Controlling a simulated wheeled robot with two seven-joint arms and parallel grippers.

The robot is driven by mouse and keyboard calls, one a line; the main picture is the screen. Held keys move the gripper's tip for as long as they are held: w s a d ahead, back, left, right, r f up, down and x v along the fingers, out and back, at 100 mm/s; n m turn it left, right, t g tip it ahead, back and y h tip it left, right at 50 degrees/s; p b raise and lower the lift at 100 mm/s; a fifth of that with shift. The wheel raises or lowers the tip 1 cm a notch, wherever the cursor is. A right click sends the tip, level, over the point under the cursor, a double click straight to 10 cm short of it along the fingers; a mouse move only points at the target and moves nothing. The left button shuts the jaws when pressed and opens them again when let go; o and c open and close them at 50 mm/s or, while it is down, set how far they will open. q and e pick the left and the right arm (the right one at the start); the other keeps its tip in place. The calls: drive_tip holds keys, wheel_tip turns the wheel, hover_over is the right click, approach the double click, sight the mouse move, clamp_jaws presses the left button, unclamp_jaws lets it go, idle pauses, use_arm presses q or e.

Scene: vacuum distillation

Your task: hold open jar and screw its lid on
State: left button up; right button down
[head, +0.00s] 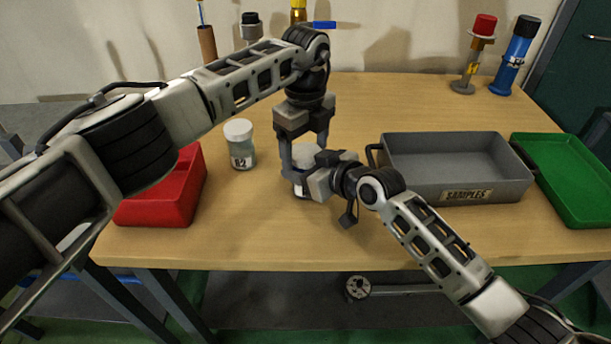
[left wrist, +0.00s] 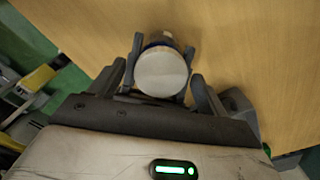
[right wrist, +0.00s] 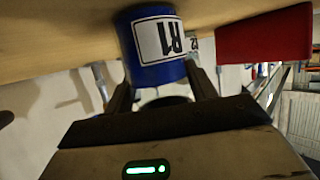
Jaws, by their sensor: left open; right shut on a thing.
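A blue jar (right wrist: 155,75) with a white R1 label stands near the table's front middle. My right gripper (right wrist: 160,92) is shut around its side, reaching in from the right. A round white lid (left wrist: 161,72) covers the jar's top from above; whether it is threaded on, I cannot tell. The lid also shows in the head view (head: 306,153). My left gripper (left wrist: 163,68) points down over the jar, its open fingers on either side of the lid. In the head view, my grippers hide much of the jar.
A second white-lidded jar (head: 240,143) stands to the left, beside a red bin (head: 185,190). A grey SAMPLES tray (head: 505,190) and a green tray (head: 570,165) lie to the right. A red-topped item (head: 482,27) and a blue cylinder (head: 510,65) stand at the back right.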

use_arm(q)
drive_tip(key=c, duration=1)
drive_tip(key=m, duration=0.5)
drive_tip(key=shift+c, duration=0.2)
drive_tip(key=m, duration=0.4)
drive_tip(key=shift+m, duration=0.3)
drive_tip(key=o, duration=1.1)
drive_tip(key=shift+d, duration=0.1)
